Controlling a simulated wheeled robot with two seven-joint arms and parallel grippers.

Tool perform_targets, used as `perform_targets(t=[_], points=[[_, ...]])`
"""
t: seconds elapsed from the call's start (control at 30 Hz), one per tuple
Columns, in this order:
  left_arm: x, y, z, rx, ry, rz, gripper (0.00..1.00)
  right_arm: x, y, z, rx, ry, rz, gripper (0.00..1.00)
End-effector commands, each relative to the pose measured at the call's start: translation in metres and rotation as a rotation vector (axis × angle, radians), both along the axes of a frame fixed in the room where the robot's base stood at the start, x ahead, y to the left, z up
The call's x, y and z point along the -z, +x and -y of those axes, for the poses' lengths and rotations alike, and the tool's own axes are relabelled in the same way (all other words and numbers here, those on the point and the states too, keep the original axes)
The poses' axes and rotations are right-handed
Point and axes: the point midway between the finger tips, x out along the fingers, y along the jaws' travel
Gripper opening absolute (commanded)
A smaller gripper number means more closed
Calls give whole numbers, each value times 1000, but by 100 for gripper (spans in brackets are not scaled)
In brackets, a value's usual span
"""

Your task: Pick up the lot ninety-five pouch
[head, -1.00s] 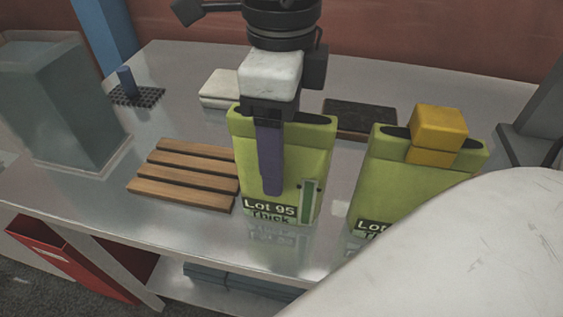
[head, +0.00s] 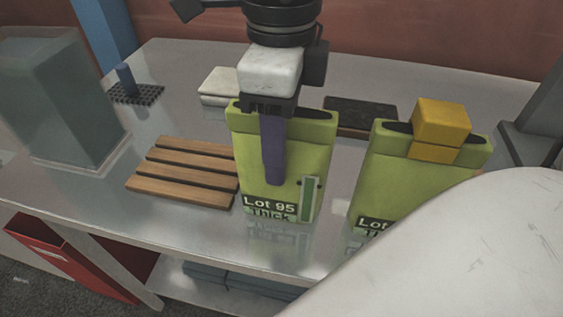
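The lot ninety-five pouch (head: 305,157) is yellow-green and stands upright at the middle of the table, with a dark "Lot 95 Thick" label low on its front and a narrow green strip beside it. My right gripper (head: 272,150), by the look of the white arm link at lower right, points down over its top. One purple finger lies against or just in front of the pouch's front face. The other finger is hidden, so I cannot tell if the grip is closed. My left gripper is not in view.
A similar green pouch (head: 390,185) with a yellow block (head: 440,122) on top stands close on the right. A slatted wooden rack (head: 185,172) lies to the left. A clear box (head: 62,105) stands at far left. Pale (head: 219,87) and dark (head: 360,115) pads lie behind.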

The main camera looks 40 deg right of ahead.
Motion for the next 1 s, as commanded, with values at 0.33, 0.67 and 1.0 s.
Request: perform_targets(t=[0.33,0.67,1.0], points=[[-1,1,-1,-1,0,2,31,-1,0,0,0,0,1,0],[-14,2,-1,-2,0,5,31,-15,1,0,1,1,6,0],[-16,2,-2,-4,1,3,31,-118,2,-1,3,2,10,0]])
